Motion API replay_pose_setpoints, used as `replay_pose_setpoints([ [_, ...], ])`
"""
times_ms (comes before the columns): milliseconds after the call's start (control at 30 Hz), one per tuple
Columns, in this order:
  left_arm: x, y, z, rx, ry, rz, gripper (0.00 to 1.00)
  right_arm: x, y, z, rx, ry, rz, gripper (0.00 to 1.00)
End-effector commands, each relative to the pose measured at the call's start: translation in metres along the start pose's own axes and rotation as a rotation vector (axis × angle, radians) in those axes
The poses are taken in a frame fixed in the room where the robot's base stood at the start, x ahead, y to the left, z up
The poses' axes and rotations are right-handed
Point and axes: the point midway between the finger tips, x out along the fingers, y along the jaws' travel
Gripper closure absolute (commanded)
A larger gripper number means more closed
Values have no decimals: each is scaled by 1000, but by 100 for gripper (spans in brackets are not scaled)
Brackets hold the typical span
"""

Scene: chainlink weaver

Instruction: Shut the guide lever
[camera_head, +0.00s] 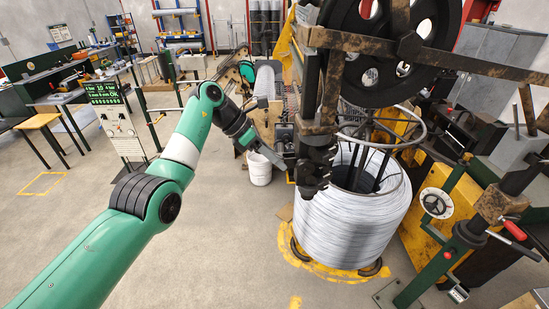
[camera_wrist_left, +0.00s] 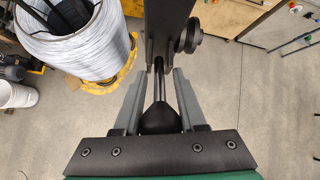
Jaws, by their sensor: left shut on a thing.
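The guide lever (camera_wrist_left: 159,82) shows in the left wrist view as a thin dark rod with a wider black end, below a dark upright bracket (camera_wrist_left: 168,30). My left gripper (camera_wrist_left: 160,90) has its two grey fingers on either side of the rod and is shut on it. In the head view my left gripper (camera_head: 273,158) reaches from the left to the dark guide post (camera_head: 315,160). The lever itself is too small to make out there. My right gripper is in neither view.
A large coil of grey wire (camera_head: 345,225) stands on a yellow base (camera_head: 320,268) just right of my left gripper. A white bucket (camera_head: 260,168) stands behind the gripper. A large dark wheel (camera_head: 385,45) is above the coil.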

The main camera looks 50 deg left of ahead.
Motion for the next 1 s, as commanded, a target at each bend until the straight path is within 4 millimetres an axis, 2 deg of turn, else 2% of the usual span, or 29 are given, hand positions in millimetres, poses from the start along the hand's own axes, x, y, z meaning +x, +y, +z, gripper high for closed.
replay_pose_setpoints([
  [33, 2, -1, 0, 1, 0, -3, 100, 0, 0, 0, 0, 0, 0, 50],
  [67, 2, -1, 0, 1, 0, -3, 58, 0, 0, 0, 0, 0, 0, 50],
  [200, 1, -1, 0, 0, 0, -2, 34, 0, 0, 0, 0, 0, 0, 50],
  [567, -4, 0, 0, 0, -2, 1, 34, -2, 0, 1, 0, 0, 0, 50],
  [667, -18, 1, 0, 1, -4, 4, 34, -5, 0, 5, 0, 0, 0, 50],
  [1000, -97, 0, 1, -1, -2, 2, 34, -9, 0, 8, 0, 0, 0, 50],
])
